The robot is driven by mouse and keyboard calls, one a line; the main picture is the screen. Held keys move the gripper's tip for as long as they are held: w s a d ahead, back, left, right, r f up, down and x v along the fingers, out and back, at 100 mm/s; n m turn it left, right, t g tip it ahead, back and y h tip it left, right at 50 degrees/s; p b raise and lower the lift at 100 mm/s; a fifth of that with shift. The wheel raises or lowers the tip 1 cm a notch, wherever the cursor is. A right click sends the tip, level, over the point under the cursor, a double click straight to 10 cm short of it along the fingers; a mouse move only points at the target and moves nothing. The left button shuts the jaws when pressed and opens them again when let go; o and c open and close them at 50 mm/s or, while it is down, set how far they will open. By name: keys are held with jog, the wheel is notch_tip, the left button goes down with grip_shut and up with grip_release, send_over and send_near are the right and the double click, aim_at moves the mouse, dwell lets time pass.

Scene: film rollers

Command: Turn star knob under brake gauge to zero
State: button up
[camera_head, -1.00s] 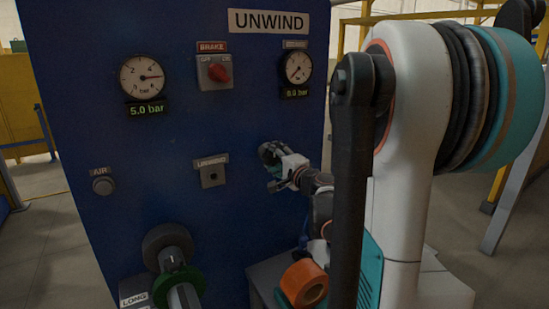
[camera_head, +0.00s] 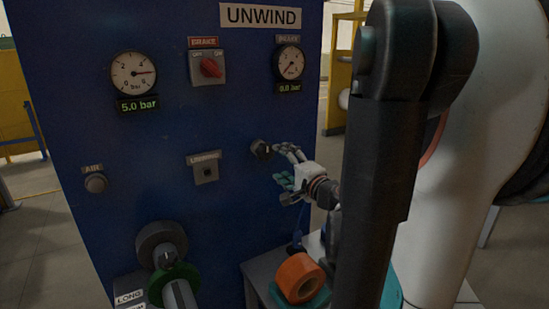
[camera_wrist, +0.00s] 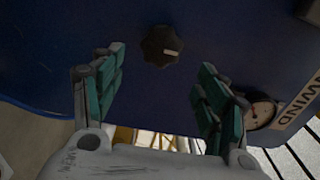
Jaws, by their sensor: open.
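The star knob (camera_head: 261,148) is a small dark knob on the blue panel, below the brake gauge (camera_head: 290,62). The gauge's display reads 0.0 bar. In the wrist view the knob (camera_wrist: 161,46) is black and lobed with a pale pointer mark, just beyond and between the fingertips. The gauge (camera_wrist: 260,110) shows partly at the right there. My gripper (camera_head: 280,164) is open and empty, with its fingers pointing at the panel just right of and below the knob. In the wrist view its green-padded fingers (camera_wrist: 160,62) are spread wide with the knob apart from them.
Rollers (camera_head: 165,250) stick out lower left. An orange roll (camera_head: 300,278) sits on a grey stand below my gripper.

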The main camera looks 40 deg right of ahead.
jog(key=shift+v, duration=1.4)
